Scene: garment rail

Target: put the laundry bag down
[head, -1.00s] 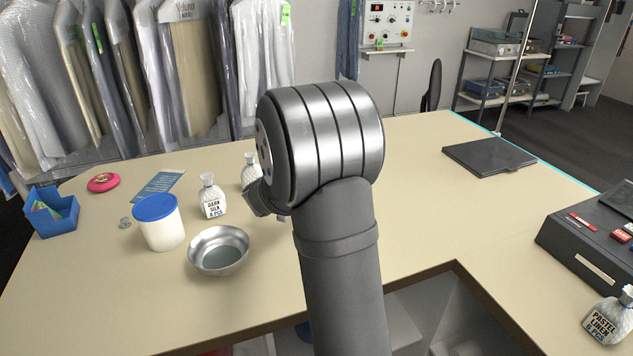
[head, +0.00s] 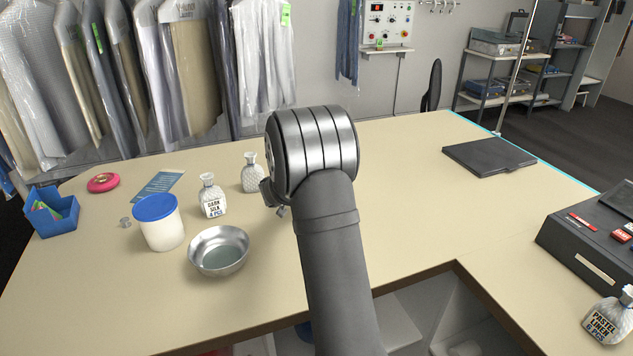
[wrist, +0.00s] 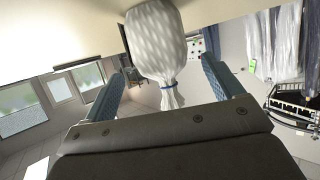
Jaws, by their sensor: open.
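A white patterned laundry bag (head: 252,173) with a tied neck stands upright on the beige counter (head: 420,200). In the wrist view the bag (wrist: 157,40) appears upside down, its neck tied with a blue band and pointing towards my gripper's palm. My gripper (wrist: 163,70) is open, with one blue finger on each side of the bag and a visible gap to both. In the head view my wrist hides most of the gripper; only a small part shows, just right of and in front of the bag.
Left of the bag stand a bag labelled dark silk (head: 212,197), a blue-lidded white tub (head: 160,225) and a metal bowl (head: 218,252). A pastel linen bag (head: 608,318) and a dark box (head: 590,245) are at right. The counter's middle is clear.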

